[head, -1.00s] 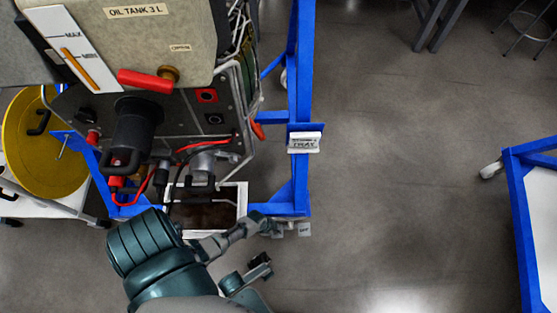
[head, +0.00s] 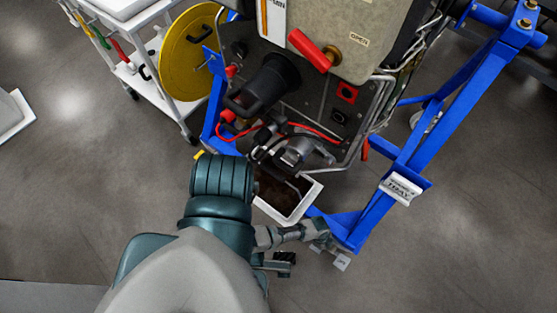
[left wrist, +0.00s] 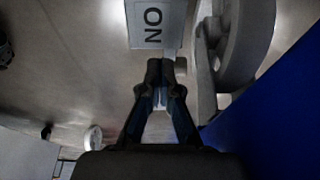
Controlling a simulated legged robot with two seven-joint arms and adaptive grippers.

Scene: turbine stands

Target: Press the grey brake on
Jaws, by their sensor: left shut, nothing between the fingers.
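The grey brake shows as a small flat grey tab (head: 342,262) at the foot of the blue stand, low right of centre in the head view. In the left wrist view it is a pale plate (left wrist: 155,25) lettered with an O and an N, turned sideways. My left gripper (left wrist: 160,68) is shut and empty, its fingertips just below the plate's edge in that picture. It also shows in the head view (head: 318,232), close beside the stand's foot. I cannot tell whether the tips touch the tab. My right gripper is out of view.
The blue stand (head: 380,205) carries the turbine with a red handle (head: 313,48). A white tray (head: 305,203) with dark contents lies under it. A grey caster wheel (left wrist: 248,40) is right of the plate. A white trolley (head: 150,85) stands at the upper left. Floor is clear at right.

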